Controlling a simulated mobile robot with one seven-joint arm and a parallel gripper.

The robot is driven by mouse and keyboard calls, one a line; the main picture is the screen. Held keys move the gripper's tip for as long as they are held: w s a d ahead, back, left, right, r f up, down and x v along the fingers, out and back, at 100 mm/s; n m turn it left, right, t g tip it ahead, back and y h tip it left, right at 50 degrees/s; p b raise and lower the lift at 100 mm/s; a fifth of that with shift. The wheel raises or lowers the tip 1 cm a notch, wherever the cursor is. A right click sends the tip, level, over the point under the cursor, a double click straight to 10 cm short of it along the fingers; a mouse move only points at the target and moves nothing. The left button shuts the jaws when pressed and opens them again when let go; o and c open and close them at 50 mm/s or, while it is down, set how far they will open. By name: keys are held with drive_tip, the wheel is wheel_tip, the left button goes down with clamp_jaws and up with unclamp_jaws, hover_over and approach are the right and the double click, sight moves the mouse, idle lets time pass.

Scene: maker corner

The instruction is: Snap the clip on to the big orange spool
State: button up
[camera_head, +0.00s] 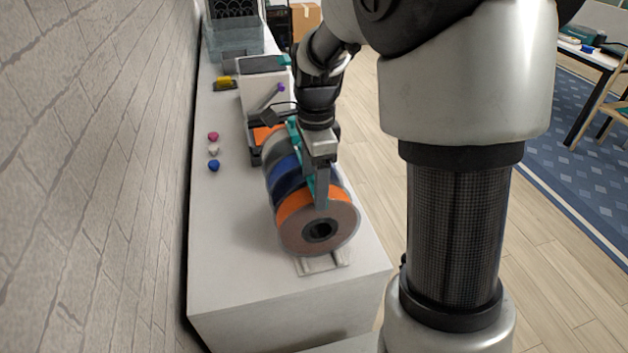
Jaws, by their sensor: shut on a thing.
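The big orange spool (293,205) is the nearest in a row of spools lying on their sides on a rack on the white bench; its grey-brown flange with a dark hub faces me. My gripper (321,198) points down at this spool's upper rim, with its fingers in front of the flange's top edge. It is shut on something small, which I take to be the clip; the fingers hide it. Teal parts (310,186) show just left of the fingers and further back along the row. I cannot tell whether the clip touches the rim.
Blue and grey spools (285,172) stand right behind the orange one. Small pink, white and blue pieces (213,151) lie on the bench (232,245) to the left. A white machine (258,88) stands further back. The brick wall borders the bench; its front left is clear.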

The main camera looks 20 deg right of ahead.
drive_tip(key=shift+f, duration=0.25)
drive_tip(key=o, duration=1.2)
drive_tip(key=shift+c, duration=0.2)
drive_tip(key=shift+o, duration=0.4)
drive_tip(key=shift+o, duration=0.8)
drive_tip(key=shift+r, duration=0.1)
drive_tip(key=shift+r+p, duration=2.9)
drive_tip(key=shift+r, duration=0.55)
